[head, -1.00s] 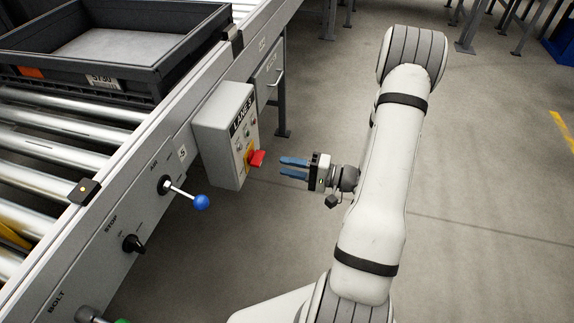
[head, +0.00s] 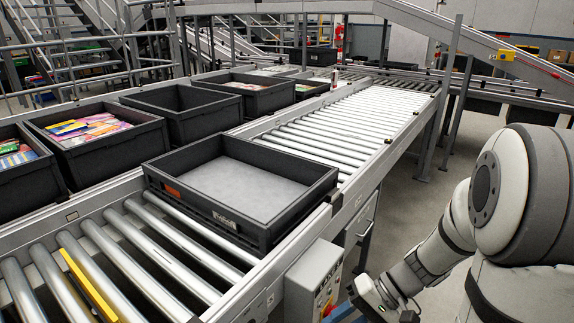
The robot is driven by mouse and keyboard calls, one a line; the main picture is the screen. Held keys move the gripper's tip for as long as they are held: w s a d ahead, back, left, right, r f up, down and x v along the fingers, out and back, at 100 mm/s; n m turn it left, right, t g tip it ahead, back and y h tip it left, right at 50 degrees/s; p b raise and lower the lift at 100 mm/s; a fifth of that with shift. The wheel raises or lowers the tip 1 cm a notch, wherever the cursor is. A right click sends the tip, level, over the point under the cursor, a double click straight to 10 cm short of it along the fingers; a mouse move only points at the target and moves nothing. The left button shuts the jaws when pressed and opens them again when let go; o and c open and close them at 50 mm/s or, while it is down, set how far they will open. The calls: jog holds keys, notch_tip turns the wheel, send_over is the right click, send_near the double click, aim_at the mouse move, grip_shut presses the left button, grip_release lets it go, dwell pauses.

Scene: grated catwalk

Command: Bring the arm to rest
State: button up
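My arm (head: 505,195) rises at the right side of the head view, its big white joint close to the camera. The forearm slopes down and left to my gripper (head: 343,312) at the bottom edge. Only part of a blue finger shows there, just right of the grey control box. The rest of the fingers is cut off by the frame edge, so their opening is hidden. I see nothing held in the part that shows.
The grey control box (head: 312,278) with a red handle (head: 327,308) is on the conveyor's side. A shallow black tray (head: 325,182) rests on the rollers (head: 190,250). Several black bins, some with colourful packets, stand behind. Grey floor (head: 405,222) is clear between conveyor and arm.

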jog(key=s+d+r+t+h+p, duration=0.2)
jog(key=r+h+p, duration=0.3)
jog(key=r, duration=0.6)
jog(key=s+d+r+t+h+p, duration=0.2)
jog(key=r+h+p, duration=0.2)
jog(key=r+p, duration=0.4)
notch_tip(320, 180, up, 4)
jog(key=shift+d+r+n+t+h, duration=0.1)
jog(key=shift+d+n+t+h, duration=0.05)
jog(key=shift+n+t+h, duration=0.2)
